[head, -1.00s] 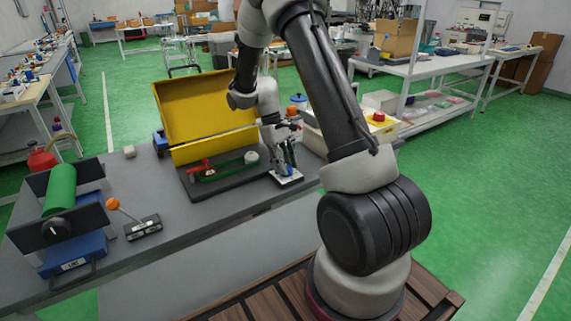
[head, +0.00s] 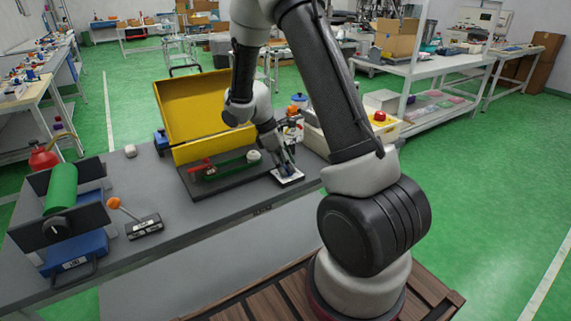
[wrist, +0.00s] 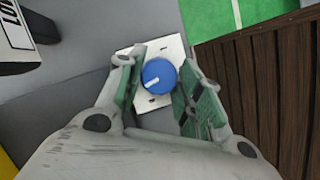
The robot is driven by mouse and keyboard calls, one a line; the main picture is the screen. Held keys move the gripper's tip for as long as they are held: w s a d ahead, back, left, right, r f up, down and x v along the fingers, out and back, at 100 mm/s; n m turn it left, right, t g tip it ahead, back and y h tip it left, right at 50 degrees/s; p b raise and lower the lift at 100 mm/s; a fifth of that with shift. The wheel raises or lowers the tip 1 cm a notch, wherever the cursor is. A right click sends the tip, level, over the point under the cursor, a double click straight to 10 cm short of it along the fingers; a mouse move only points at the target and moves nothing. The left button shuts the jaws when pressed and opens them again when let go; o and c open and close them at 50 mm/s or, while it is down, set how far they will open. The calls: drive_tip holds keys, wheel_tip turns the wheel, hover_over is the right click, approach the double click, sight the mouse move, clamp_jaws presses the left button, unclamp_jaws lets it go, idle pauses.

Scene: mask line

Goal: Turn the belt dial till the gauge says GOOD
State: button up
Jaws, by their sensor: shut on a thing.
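The belt dial (wrist: 158,74) is a round blue knob with a white pointer bar on a white plate (wrist: 150,104), near the middle of the wrist view. My gripper (wrist: 163,68) is shut on the dial, with one finger on each side of it. In the head view my gripper (head: 287,163) is tilted down over the white plate (head: 289,180), hiding the dial. Left of it, a dark board (head: 232,178) carries a green belt (head: 234,163) and a red part (head: 201,168). I cannot make out a gauge reading.
A yellow panel (head: 190,105) stands behind the board. A box with a red button (head: 380,117) is right of my gripper, beyond my arm. At the left are a green roller (head: 61,188) and an orange-knobbed lever (head: 114,203). The bench between lever and board is clear.

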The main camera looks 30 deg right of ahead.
idle(0.4)
drive_tip(key=o, duration=1)
drive_tip(key=v, duration=1.2)
drive_tip(key=shift+s, duration=0.15)
